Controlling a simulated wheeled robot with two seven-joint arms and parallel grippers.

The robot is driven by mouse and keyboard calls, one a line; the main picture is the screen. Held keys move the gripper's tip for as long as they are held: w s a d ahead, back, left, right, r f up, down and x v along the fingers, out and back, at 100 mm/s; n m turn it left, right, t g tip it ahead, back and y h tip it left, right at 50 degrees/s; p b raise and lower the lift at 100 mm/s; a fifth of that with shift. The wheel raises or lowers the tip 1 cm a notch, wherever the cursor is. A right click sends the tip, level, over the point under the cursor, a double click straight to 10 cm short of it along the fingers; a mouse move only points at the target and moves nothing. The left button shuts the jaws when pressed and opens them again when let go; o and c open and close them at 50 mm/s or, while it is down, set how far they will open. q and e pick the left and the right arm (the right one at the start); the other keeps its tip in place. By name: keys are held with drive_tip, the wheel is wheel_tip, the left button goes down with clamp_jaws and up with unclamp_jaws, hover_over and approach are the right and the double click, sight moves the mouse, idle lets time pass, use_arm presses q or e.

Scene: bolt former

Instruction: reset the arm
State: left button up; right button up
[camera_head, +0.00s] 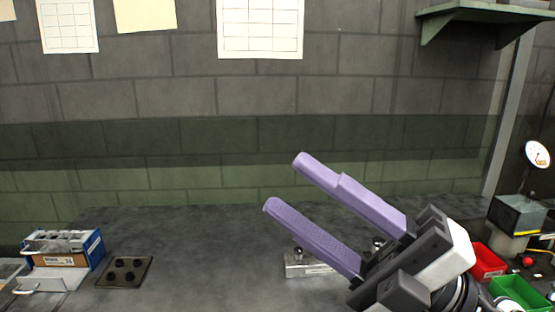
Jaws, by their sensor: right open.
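My right gripper (284,183) is in the camera_head view, at the right of centre, raised in front of the worktop. Its two long purple fingers are parallel, apart, and point up and to the left. Nothing is between them. Its dark grey and white body is at the lower right, and the arm leaves the picture at the bottom. My left gripper is not in view.
A metal fixture (303,265) stands on the grey worktop (215,260), partly hidden behind the gripper. A dark pad (125,272) and a blue box (92,254) are at the left. A red bin (487,262) and a green bin (520,292) are at the right.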

drive_tip(key=w+d+f+m+t+h, duration=0.4)
drive_tip(key=w+d+m+t+h, duration=0.25)
drive_tip(key=m, duration=0.45)
drive_tip(key=w+d+f+m+t+h, duration=0.3)
drive_tip(key=d+f+m+t+h, duration=0.3)
drive_tip(key=m+h, duration=0.45)
drive_tip(key=d+f+m+g+h, duration=0.3)
drive_tip(key=d+f+m+h, duration=0.25)
drive_tip(key=f, duration=0.45)
drive_tip(key=s+d+f+m+g, duration=0.15)
drive_tip(key=s+f+g, duration=0.35)
drive_tip(key=f, duration=0.5)
drive_tip(key=s+d+f+m+g, duration=0.1)
drive_tip(key=s+f+m+g, duration=0.15)
drive_tip(key=s+f, duration=0.5)
drive_tip(key=s+a+f+g, duration=0.1)
drive_tip(key=s+f+g, duration=0.5)
drive_tip(key=s+f, duration=0.4)
drive_tip(key=w+a+f+t+y+b, duration=0.1)
drive_tip(key=f+b, duration=0.4)
drive_tip(key=f, duration=0.5)
drive_tip(key=w+a+f+t+y+b, duration=0.1)
drive_tip(key=a+f+t+b, duration=0.2)
drive_tip(key=f, duration=0.6)
drive_tip(key=a+b, duration=0.2)
drive_tip(key=shift+w+a+f+n, duration=0.3)
drive_tip(key=shift+w+a+f, duration=0.05)
drive_tip(key=shift+a+f, duration=0.05)
drive_tip(key=shift+y, duration=0.25)
